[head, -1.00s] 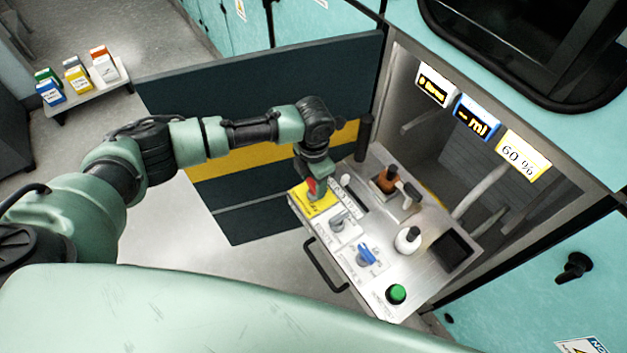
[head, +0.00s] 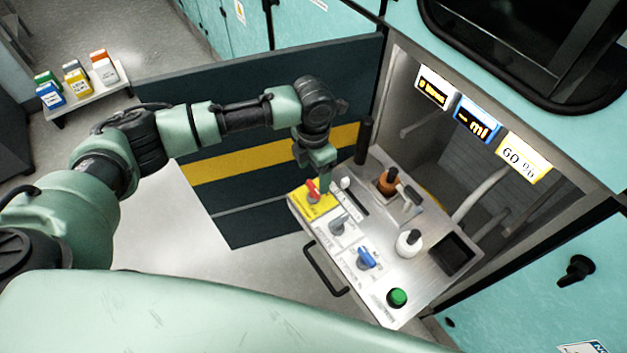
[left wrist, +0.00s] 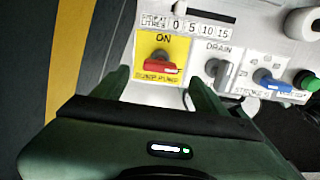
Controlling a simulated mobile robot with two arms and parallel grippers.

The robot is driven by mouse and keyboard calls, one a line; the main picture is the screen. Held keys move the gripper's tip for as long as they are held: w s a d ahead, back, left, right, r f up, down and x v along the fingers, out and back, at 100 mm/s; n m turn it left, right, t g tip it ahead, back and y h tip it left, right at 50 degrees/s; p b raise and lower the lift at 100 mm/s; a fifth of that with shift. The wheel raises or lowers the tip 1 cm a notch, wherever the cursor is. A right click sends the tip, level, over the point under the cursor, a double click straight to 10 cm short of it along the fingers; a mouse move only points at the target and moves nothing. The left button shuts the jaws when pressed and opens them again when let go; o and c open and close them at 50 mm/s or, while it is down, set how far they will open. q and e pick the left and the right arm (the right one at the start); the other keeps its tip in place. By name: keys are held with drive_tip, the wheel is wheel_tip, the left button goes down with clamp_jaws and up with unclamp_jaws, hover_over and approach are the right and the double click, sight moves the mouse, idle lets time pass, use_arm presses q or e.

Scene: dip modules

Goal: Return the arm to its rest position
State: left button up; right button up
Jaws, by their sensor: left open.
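My left arm comes in from the left in the head view, and its gripper (head: 318,174) hangs above the near left corner of the control panel (head: 425,268). The gripper is open and empty. Just below it is a red switch (head: 313,193) on a yellow plate; the gripper is apart from it. In the left wrist view the red switch (left wrist: 158,65) lies beyond the fingers, on its yellow plate marked ON. My right gripper is not in view.
The panel also has a grey knob (head: 341,223), a blue knob (head: 366,258) and a green button (head: 397,297). A handle (head: 324,270) juts from its front. An open dark door (head: 270,85) stands behind my arm. Several coloured boxes sit on a shelf (head: 90,94) at far left.

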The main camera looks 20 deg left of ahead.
use_arm(q)
drive_tip(key=shift+r, duration=1.15)
